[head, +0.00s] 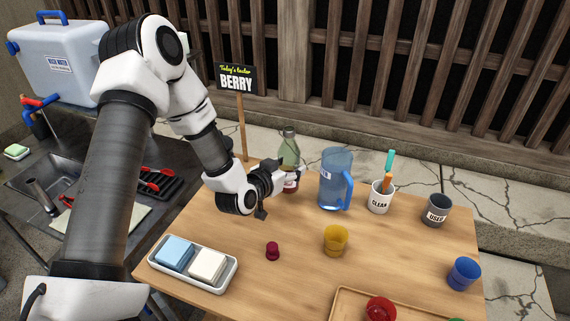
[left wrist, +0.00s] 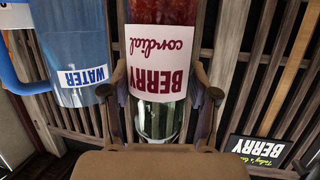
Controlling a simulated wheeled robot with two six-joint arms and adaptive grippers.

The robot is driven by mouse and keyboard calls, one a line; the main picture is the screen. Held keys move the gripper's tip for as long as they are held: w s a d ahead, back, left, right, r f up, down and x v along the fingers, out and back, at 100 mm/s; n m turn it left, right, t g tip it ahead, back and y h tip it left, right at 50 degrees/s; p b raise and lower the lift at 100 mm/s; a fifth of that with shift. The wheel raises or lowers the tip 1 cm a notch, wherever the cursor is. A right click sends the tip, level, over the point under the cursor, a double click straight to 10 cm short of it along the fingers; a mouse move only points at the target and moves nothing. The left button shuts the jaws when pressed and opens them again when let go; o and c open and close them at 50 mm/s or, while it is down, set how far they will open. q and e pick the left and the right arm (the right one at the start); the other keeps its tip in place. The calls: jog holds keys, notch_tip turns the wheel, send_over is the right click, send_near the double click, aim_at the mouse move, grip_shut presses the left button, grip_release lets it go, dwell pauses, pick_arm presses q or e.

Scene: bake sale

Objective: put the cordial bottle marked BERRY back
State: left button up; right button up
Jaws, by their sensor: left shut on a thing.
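The BERRY cordial bottle (head: 289,150) is upright near the back edge of the wooden table, with a clear greenish upper part and red liquid below. My left gripper (head: 281,178) reaches it from the left and is shut on it. In the left wrist view the fingers (left wrist: 162,95) lie on both sides of the bottle (left wrist: 160,122), and its BERRY cordial label appears upside down. I cannot tell whether its base touches the table. A small dark red cap-like piece (head: 272,250) lies on the table in front. My right gripper is not in view.
The WATER jug (head: 333,180) stands just right of the bottle, then the CLEAN cup (head: 380,198) and USED cup (head: 437,210). The yellow cup (head: 336,240), blue cup (head: 463,273) and sponge tray (head: 229,284) are nearer. A BERRY sign (head: 237,80) rises behind.

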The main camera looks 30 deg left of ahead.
pick_arm(q)
jog(key=shift+w+a+f+p, duration=0.35)
jog(key=shift+w+a+f, duration=0.5)
jog(key=shift+w+f, duration=0.15)
jog(key=shift+w+a+f+p, duration=0.3)
jog(key=shift+w+a+f, duration=0.55)
jog(key=shift+f, duration=0.15)
jog(key=shift+s+d+f, duration=0.1)
jog(key=o, duration=1.5)
jog(key=shift+r, duration=0.25)
jog(key=v, duration=0.7)
jog(key=shift+s+b, duration=0.2)
jog(key=shift+b, duration=0.1)
